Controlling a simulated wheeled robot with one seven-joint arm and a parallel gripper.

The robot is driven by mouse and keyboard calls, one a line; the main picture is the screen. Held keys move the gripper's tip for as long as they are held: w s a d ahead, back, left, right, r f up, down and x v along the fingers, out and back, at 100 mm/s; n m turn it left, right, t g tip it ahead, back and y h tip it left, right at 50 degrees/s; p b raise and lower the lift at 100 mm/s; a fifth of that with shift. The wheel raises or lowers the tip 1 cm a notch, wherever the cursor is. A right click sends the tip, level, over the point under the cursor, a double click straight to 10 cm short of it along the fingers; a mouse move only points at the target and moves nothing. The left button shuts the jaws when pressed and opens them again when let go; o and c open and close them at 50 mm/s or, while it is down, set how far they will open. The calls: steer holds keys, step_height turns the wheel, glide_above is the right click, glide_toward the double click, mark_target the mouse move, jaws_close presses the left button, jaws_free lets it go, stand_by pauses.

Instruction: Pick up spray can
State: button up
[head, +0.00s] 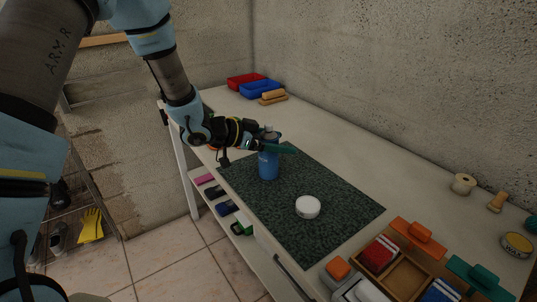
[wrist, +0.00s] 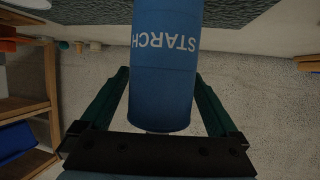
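The spray can is a blue cylinder (head: 268,164) standing upright on the dark green speckled mat (head: 330,192) in the head view. In the wrist view the can (wrist: 165,75) fills the upper middle, with the white word STARCH upside down. My gripper (head: 283,148) is at the can's upper part, with green fingers pointing right. In the wrist view its two fingers (wrist: 162,90) are spread wide, one on each side of the can. I see no clear sign that they press on it.
A white round lid (head: 307,207) lies on the mat close to the can. A wooden tray (head: 405,278) with blocks stands at the front right. Red and blue bins (head: 260,88) are at the back. The bench is clear behind the mat.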

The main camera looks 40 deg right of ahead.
jaws_close()
stand_by(0.6)
steer(key=shift+r, duration=0.15)
